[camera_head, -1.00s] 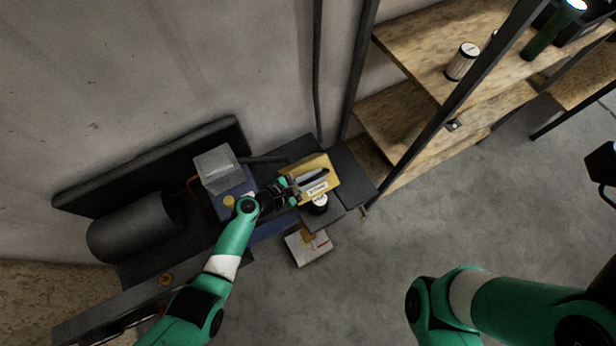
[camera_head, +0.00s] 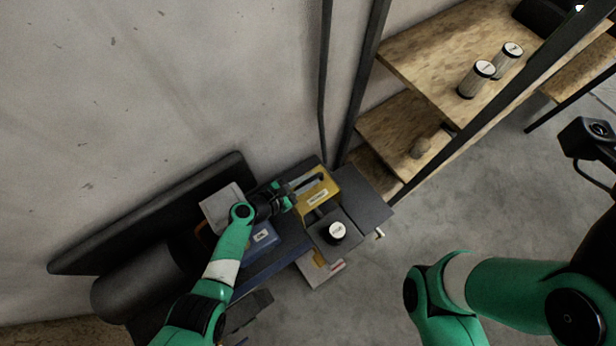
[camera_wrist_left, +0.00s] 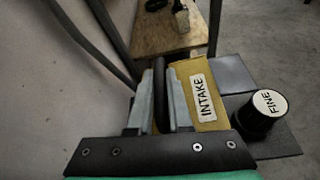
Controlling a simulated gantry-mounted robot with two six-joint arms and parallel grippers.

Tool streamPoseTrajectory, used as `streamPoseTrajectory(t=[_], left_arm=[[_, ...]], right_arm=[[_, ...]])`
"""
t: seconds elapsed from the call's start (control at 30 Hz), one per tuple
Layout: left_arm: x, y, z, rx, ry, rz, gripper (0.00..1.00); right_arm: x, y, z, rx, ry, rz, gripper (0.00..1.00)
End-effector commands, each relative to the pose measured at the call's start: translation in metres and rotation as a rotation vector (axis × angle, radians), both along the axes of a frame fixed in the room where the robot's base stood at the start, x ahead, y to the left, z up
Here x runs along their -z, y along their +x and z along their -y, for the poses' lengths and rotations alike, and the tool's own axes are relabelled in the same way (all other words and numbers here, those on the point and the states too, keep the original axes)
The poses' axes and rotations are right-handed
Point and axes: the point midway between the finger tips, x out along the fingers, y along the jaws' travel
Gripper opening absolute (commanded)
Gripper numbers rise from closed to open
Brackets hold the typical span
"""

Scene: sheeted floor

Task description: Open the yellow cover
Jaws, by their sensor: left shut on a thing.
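The yellow cover (camera_head: 321,200), with a white label, sits on the dark bench unit below the wall. In the left wrist view the yellow cover (camera_wrist_left: 188,70) shows its label reading INTAKE. A dark bar-shaped handle (camera_wrist_left: 160,96) lies along its left side. My left gripper (camera_head: 302,186) reaches the cover from the left. In the left wrist view my left gripper (camera_wrist_left: 161,88) is shut on the handle, one finger on each side. The cover looks seated on the unit; its far edge is hard to make out.
A wooden shelf (camera_head: 430,55) with filter canisters rises at right.

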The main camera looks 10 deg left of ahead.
Motion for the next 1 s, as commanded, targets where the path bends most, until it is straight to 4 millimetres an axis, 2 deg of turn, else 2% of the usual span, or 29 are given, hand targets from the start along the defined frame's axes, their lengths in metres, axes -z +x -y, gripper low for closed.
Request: streamPoseTrajectory(t=[0.37,0.4,0.57,0.87,1.0], left_arm=[[0.001,-0.001,0.0,0.001,0.0,0.0,0.0],[0.001,-0.001,0.0,0.001,0.0,0.0,0.19],[0.001,-0.001,0.001,0.001,0.0,0.0,0.47],[0.0,-0.001,0.0,0.001,0.0,0.0,0.47],[-0.007,-0.008,-0.007,-0.001,0.0,-0.001,0.47]], right_arm=[[0.0,0.0,0.0,0.0,0.0,0.0,0.0],[0.0,0.0,0.0,0.0,0.0,0.0,0.0],[0.0,0.0,0.0,0.0,0.0,0.0,0.0],[0.0,0.0,0.0,0.0,0.0,0.0,0.0],[-0.012,0.0,0.0,0.0,0.0,0.0,0.0]])
